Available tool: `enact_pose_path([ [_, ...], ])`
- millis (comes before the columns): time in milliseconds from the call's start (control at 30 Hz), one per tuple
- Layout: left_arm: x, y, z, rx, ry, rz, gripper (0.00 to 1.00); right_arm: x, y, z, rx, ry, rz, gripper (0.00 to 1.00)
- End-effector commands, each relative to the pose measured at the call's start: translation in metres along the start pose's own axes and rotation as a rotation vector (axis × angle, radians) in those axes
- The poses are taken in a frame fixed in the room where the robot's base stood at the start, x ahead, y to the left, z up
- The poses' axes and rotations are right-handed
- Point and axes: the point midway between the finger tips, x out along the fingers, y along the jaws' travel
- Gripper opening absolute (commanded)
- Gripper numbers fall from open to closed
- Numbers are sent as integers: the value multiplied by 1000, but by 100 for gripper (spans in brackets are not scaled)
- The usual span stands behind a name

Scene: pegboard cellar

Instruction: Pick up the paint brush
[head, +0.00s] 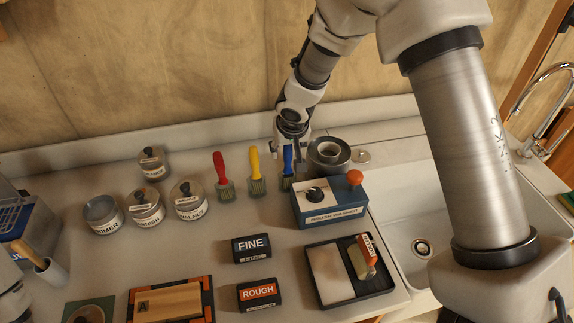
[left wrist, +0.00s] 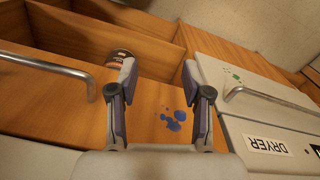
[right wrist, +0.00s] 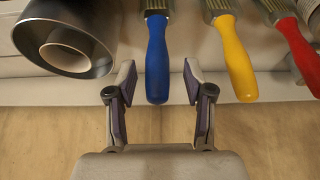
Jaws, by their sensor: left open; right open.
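Three paint brushes stand in a row at the back of the counter: red (head: 221,175), yellow (head: 255,172) and blue (head: 288,162). My right gripper (head: 289,150) reaches down at the blue brush, partly covering it. In the right wrist view the right gripper (right wrist: 158,75) is open, with the blue handle (right wrist: 157,62) between its fingertips and a gap on each side. The yellow handle (right wrist: 234,60) and red handle (right wrist: 298,52) lie to the right there. My left gripper (left wrist: 157,75) is open and empty over wooden drawers, away from the brushes.
A metal pot (head: 329,155) stands close right of the blue brush. Several paint tins (head: 146,208) stand left. The sink (head: 400,200) lies right.

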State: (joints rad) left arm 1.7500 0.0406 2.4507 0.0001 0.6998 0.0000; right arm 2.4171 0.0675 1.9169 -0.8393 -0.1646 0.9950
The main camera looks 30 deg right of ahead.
Motion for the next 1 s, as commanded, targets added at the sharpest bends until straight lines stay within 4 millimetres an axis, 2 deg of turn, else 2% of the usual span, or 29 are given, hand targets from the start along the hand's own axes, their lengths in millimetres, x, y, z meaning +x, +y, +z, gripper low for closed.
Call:
enact_pose_path([
  [33,3,0,0,0,1,0,49,11,0,2,0,-4,1,52],
  [100,4,0,0,1,1,0,49,20,0,1,0,-2,0,52],
  [333,4,0,0,1,1,0,49,23,0,0,0,0,-1,52],
  [367,4,0,0,1,1,0,49,23,0,0,0,0,-1,49],
  [400,4,0,0,1,1,0,49,23,0,0,0,0,-1,34],
  [500,4,0,0,1,1,0,49,23,0,0,-1,-1,-1,0],
  [867,2,0,0,1,1,0,49,21,0,0,-1,-2,-1,0],
  [1000,-12,0,0,1,1,0,49,0,0,-9,0,0,-1,0],
])
